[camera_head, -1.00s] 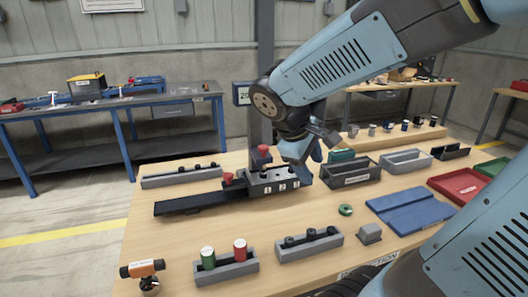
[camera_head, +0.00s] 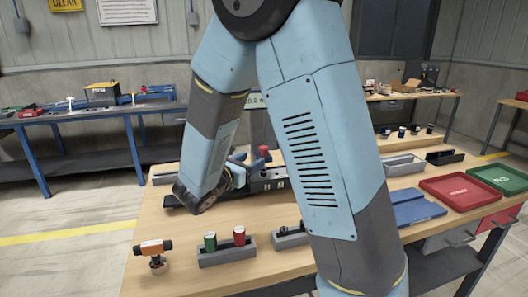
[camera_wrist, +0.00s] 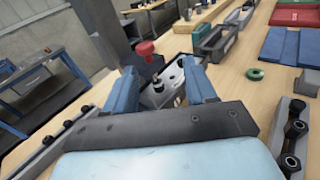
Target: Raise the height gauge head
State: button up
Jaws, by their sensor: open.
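The red knob (camera_wrist: 145,49) shows upright in the wrist view, beside a pale panel with a dark round knob (camera_wrist: 157,85). I cannot tell which part is the height gauge head. My gripper (camera_wrist: 160,75) is open, its two blue fingers apart, with the dark knob and pale panel seen between them. Contact cannot be judged. In the head view my gripper (camera_head: 236,165) is left of the red knob, and my arm hides much of the fixture.
Green and red cylinders (camera_head: 239,236) stand in a grey holder (camera_head: 226,254) at the front. A red tray (camera_head: 460,190), green tray (camera_head: 503,178) and blue plate (camera_head: 412,207) lie right. A dark post (camera_wrist: 95,30) rises close by in the wrist view.

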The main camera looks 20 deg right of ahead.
aim_at(261, 149)
jog(key=shift+n+t+y, duration=0.3)
jog(key=shift+n+t, duration=0.5)
jog(key=shift+n, duration=0.1)
jog(key=x, duration=0.4)
jog(key=w+a+x, duration=0.1)
jog(key=x, duration=0.3)
jog(key=f+x, duration=0.1)
jog(key=x, duration=0.3)
jog(key=shift+w, duration=0.35)
jog(key=shift+r, duration=0.1)
grip_shut()
